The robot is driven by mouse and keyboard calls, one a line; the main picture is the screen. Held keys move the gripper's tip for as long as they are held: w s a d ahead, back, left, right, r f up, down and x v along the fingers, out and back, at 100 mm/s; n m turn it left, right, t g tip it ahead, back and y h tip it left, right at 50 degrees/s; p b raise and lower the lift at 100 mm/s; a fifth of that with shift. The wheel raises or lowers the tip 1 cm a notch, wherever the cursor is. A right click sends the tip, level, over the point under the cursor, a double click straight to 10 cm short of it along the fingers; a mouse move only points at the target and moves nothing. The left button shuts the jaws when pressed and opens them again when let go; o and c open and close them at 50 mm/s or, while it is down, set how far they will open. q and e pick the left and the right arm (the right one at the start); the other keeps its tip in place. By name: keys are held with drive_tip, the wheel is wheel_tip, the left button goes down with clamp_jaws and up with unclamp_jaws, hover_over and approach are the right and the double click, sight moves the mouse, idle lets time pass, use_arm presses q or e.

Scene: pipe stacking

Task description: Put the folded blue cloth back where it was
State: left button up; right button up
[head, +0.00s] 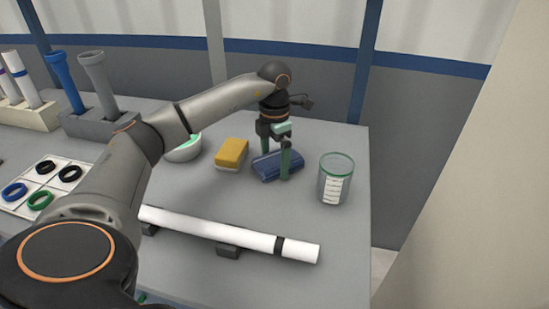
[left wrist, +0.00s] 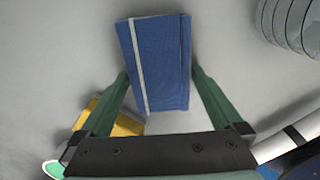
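The folded blue cloth (head: 266,167) lies on the grey table, between the yellow sponge and the clear beaker. In the left wrist view, the cloth (left wrist: 160,60) shows a pale stripe along its left side. My left gripper (head: 276,165) points down over it with its green fingers on either side. Firm contact cannot be made out. My right gripper is not in view.
The beaker (head: 336,180) stands close at the right. A white pipe (head: 220,231) lies on supports in front. Table between pipe and cloth is clear.

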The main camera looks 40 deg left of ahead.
sight(275, 160)
use_arm(q)
wheel_tip(275, 160, up, 12)
drive_tip(key=p, duration=0.3)
drive_tip(key=shift+r, duration=0.2)
idle(0.4)
